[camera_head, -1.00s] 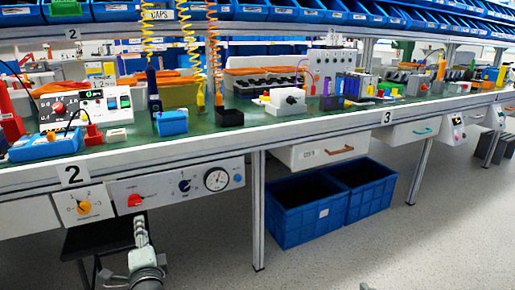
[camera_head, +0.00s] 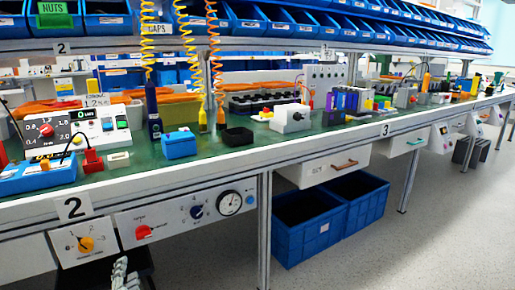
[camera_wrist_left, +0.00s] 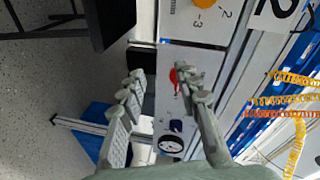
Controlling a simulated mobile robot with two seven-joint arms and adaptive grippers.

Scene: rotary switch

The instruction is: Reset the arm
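My left gripper (camera_head: 124,268) shows at the bottom edge of the head view, below the grey panel (camera_head: 170,220) under the bench and apart from it. In the left wrist view its two fingers (camera_wrist_left: 160,90) are spread wide with nothing between them touching. The panel carries a red rotary knob (camera_head: 143,231), a dark blue knob (camera_head: 196,211) and a round gauge (camera_head: 229,203). The red knob also shows in the left wrist view (camera_wrist_left: 173,76), partly behind a finger. A white panel with an orange knob (camera_head: 86,244) is to its left. My right gripper is not in view.
The workbench edge (camera_head: 300,152) runs above the panels. A bench leg (camera_head: 265,235) stands right of them, with blue crates (camera_head: 310,226) beyond. A dark stand (camera_head: 95,274) is low at the left. The floor (camera_head: 440,240) at the right is clear.

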